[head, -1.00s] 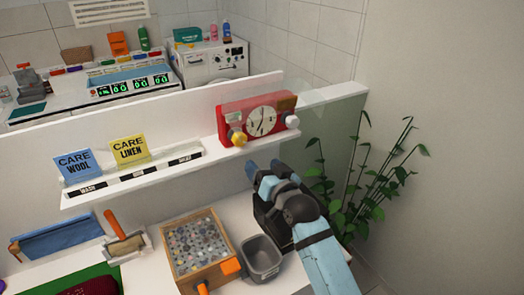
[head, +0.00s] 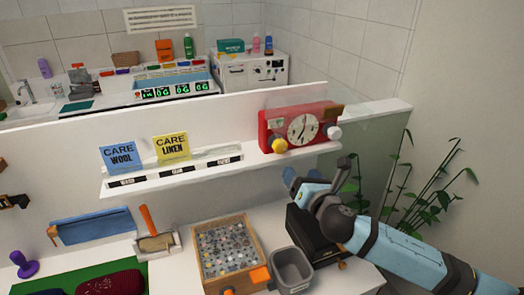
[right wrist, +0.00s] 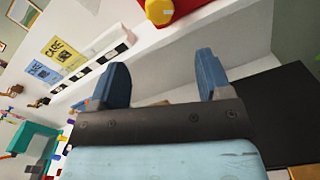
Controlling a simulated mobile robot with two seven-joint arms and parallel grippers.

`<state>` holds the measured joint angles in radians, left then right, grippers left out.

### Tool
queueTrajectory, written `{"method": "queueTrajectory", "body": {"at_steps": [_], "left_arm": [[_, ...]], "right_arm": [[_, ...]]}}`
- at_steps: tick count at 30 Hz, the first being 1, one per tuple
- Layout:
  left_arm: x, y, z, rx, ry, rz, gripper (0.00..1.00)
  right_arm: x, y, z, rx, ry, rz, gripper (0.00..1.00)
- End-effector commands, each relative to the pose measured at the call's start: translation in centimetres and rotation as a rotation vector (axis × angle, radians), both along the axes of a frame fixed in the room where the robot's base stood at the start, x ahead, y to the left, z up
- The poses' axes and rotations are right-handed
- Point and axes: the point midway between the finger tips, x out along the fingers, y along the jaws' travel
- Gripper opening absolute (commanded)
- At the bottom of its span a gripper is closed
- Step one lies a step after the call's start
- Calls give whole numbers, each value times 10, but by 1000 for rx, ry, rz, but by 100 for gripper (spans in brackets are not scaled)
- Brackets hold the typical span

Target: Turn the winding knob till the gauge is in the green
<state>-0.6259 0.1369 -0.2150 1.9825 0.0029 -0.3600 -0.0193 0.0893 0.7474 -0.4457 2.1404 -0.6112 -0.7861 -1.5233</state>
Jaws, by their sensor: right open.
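A red box with a round white dial (head: 302,128) stands on the right end of the white shelf. A yellow knob (head: 279,146) sticks out at its lower left and a white knob (head: 334,132) at its right. The dial has dark marks and hands; I cannot make out a green zone. My right gripper (head: 302,177) is open and empty, below and in front of the shelf's right end, apart from both knobs. In the right wrist view the yellow knob (right wrist: 159,11) is at the top edge, beyond the open blue fingers (right wrist: 160,68). My left gripper is out of view.
Blue (head: 122,153) and yellow (head: 172,148) care cards stand on the shelf (head: 225,164) to the left. A plant (head: 425,195) stands at the right.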

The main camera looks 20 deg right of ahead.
Motion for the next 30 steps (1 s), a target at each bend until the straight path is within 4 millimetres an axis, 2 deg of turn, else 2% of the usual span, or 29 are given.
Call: {"method": "queueTrajectory", "body": {"at_steps": [4, 8, 21, 25, 30], "left_arm": [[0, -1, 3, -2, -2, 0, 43], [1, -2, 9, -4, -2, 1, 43], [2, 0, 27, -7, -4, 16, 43], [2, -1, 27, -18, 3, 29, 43], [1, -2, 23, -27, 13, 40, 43]], "right_arm": [[5, -3, 2, -60, -6, -4, 72], [23, -4, 4, -55, -6, -5, 72], [112, -9, 3, -52, -3, -4, 72], [127, -9, 2, -52, -3, -3, 72], [136, -10, 1, -52, -4, -2, 72]]}}
